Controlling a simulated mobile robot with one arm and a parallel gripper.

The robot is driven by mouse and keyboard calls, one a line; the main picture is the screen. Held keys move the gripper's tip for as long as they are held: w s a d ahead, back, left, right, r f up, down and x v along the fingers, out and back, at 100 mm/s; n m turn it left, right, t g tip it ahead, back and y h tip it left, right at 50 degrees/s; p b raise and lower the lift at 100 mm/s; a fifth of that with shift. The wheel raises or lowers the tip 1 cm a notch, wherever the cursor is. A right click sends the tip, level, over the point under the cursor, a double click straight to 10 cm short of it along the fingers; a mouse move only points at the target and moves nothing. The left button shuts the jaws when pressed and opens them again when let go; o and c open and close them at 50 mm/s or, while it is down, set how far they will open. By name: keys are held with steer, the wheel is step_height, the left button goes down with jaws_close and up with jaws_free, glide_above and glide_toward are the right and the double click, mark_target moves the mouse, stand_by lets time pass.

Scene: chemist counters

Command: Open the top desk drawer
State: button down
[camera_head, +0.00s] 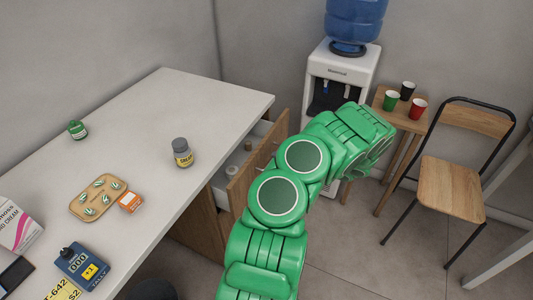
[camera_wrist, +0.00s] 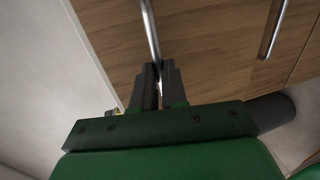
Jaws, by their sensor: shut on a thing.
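The top desk drawer (camera_head: 241,180) has a wooden front and stands pulled out from under the white desk top (camera_head: 150,125), with its inside showing. In the wrist view its wooden front (camera_wrist: 110,30) fills the upper part, with a metal bar handle (camera_wrist: 149,28) on it. My gripper (camera_wrist: 158,72) is shut on the end part of this handle. In the head view my green arm hides the gripper and the handle.
Small pale containers (camera_head: 232,171) lie in the drawer. A second bar handle (camera_wrist: 273,30) shows on the neighbouring front. A water cooler (camera_head: 341,68), stool (camera_head: 396,116) and chair (camera_head: 452,188) stand right.

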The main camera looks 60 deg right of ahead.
steer(key=f+v, duration=0.2)
steer(key=v, duration=0.8)
steer(key=s+f+v, duration=0.1)
steer(key=f+v, duration=0.1)
steer(key=v, duration=0.8)
steer(key=shift+s+f, duration=0.2)
steer(key=shift+s, duration=0.1)
steer(key=c, duration=1.2)
jaws_free()
steer(key=shift+o, duration=0.2)
steer(key=shift+r, duration=0.1)
steer(key=v, duration=0.7)
steer(key=shift+s, duration=0.4)
